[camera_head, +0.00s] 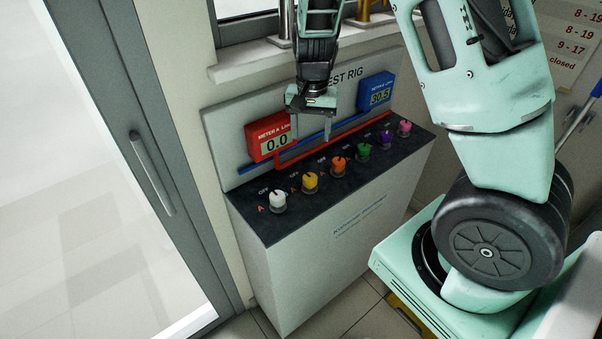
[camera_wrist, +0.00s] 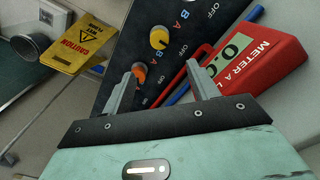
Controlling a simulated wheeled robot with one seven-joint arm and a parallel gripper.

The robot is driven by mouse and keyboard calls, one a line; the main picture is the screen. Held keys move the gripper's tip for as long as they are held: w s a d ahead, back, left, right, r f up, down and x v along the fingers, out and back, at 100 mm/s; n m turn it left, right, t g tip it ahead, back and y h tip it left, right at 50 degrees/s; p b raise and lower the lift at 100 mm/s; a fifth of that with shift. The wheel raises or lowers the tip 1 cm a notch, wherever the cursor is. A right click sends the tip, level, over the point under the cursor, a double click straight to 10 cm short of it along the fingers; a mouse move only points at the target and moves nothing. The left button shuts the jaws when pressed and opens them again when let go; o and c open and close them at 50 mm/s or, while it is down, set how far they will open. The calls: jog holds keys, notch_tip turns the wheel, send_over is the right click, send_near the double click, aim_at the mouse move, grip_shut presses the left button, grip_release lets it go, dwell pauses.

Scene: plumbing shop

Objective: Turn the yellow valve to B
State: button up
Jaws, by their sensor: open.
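The yellow valve (camera_head: 310,181) is a small round knob on the dark top of the test rig (camera_head: 327,278), second from the left in the head view. In the wrist view the yellow valve (camera_wrist: 158,38) lies beyond my fingertips, with letters A and B and OFF printed near it. Its exact pointer setting is too small to tell. My gripper (camera_head: 311,130) is open and empty, above the rig near its back panel. In the wrist view its fingertips (camera_wrist: 164,68) stand apart, with the orange valve (camera_wrist: 139,72) seen near the left finger. My gripper appears to touch no knob.
A white valve (camera_head: 278,200) stands left of the yellow one; orange, green (camera_head: 364,151), purple and pink knobs stand right. A red meter (camera_head: 271,138) reads 0.0 and a blue meter (camera_head: 376,92) reads 30.5. Pipes run behind the knobs. A yellow caution sign (camera_wrist: 78,45) shows beyond the rig.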

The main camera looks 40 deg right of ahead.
aim_at(310, 177)
notch_tip(310, 177, down, 15)
jog(key=shift+p, duration=0.9)
jog(key=c, duration=1)
